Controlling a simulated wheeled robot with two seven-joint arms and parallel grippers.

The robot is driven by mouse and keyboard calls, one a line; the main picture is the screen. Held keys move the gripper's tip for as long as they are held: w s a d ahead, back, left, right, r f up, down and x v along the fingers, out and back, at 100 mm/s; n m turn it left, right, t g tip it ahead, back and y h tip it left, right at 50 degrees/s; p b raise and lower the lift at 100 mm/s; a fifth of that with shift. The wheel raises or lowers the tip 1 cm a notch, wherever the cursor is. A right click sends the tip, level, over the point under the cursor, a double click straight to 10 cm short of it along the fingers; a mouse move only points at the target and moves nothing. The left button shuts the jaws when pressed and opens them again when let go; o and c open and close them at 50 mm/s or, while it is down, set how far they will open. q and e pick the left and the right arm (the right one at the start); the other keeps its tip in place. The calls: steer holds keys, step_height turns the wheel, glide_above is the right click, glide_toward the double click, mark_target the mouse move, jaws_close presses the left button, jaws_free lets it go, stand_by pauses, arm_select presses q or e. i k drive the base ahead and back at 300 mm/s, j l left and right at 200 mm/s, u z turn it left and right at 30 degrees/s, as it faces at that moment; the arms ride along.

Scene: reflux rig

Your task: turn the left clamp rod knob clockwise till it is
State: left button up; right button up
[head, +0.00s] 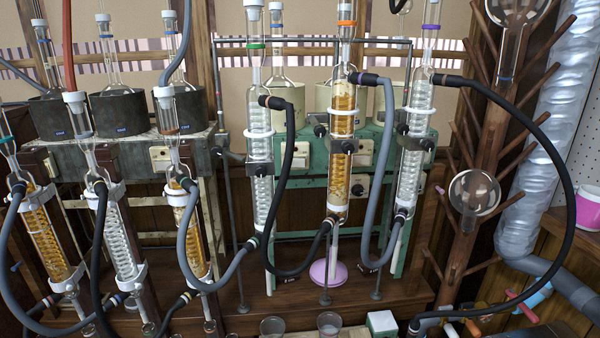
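A metal stand frame holds glass condensers in front of a green bench. Its left upright rod (231,215) carries a small dark clamp fitting (222,141) with an arm reaching right to the left condenser (259,150). This fitting looks like the left clamp rod knob, but it is too small to show how far it is turned. Other dark clamp knobs sit beside the middle condenser (341,180), such as an upper knob (320,130), and beside the right condenser (410,165). Neither of my grippers is in view.
Grey and black hoses loop around the condensers, including a long black hose (567,170) at right. Several amber and clear condensers (45,235) stand at left before dark heating mantles (118,112). A wooden peg rack (478,200) holds glassware. Beakers (329,323) stand at the front edge.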

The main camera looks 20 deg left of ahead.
mark_target(216, 151)
steer(key=j+u, duration=0.15)
steer(key=u, duration=0.2)
steer(key=i+j+u, duration=0.1)
steer(key=u, duration=0.25)
steer(key=j+u, duration=0.15)
steer(key=u, duration=0.15)
